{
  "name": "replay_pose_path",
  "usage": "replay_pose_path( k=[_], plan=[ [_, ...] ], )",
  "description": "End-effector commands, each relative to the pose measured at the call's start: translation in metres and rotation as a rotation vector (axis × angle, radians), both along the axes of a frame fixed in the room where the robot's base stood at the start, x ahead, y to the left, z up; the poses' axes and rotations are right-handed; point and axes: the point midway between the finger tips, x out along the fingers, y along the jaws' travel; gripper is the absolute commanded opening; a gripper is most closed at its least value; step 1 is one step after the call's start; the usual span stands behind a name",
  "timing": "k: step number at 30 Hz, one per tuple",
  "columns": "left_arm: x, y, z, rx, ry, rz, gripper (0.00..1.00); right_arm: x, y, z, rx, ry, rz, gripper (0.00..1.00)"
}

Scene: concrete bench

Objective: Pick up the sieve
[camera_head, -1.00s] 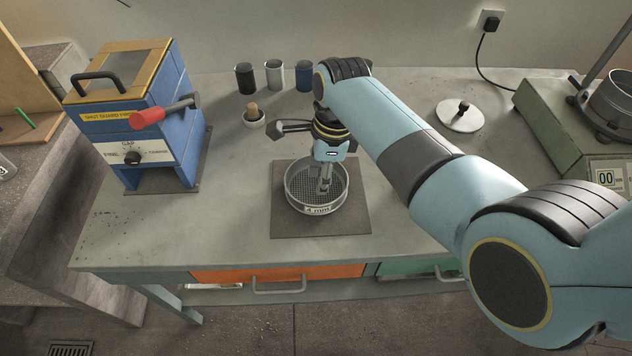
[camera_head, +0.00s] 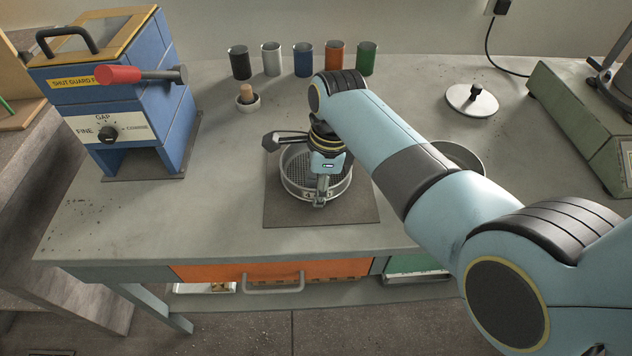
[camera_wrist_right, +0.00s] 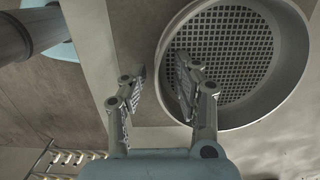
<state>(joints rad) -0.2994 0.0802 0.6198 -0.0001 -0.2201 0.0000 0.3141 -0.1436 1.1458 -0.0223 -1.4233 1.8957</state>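The sieve (camera_head: 298,172) is a round, shallow metal ring with a mesh bottom. It sits on a dark square mat (camera_head: 348,212) near the front of the bench, its front label partly hidden by my gripper. My right gripper (camera_head: 320,197) points down at the sieve's front wall. In the right wrist view the gripper (camera_wrist_right: 158,85) is open, one finger over the inside of the sieve (camera_wrist_right: 235,50) and the other outside, with the wall between them. A gap shows between the fingers; I cannot tell if either touches the wall. My left gripper is out of view.
A blue machine with a red-handled lever (camera_head: 140,75) stands at left. Several coloured cups (camera_head: 303,60) line the back, with a small pestle and mortar (camera_head: 248,98) before them. A knobbed lid (camera_head: 472,98), a round pan (camera_head: 462,155) partly behind my arm, and a green scale (camera_head: 575,120) are at right.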

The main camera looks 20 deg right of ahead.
Motion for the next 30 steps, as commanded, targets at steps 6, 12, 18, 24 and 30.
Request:
replay_pose_path(
  k=[6,12,18,24,30],
  plan=[
    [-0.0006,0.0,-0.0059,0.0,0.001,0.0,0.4,0.0007,0.0006,-0.0041,-0.001,-0.002,0.0,0.3],
    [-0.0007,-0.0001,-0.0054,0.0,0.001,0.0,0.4,0.0006,0.0007,-0.0037,0.001,-0.001,0.0,0.14],
    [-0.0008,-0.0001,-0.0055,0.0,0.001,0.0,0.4,0.0005,0.0008,-0.0039,0.0,-0.001,0.0,0.0],
    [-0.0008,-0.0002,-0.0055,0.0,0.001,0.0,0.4,0.0003,0.0008,-0.0041,0.001,0.0,0.0,0.0],
    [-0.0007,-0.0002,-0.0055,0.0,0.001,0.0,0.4,0.0008,0.001,-0.0038,0.0,-0.002,0.0,0.0]
  ],
)
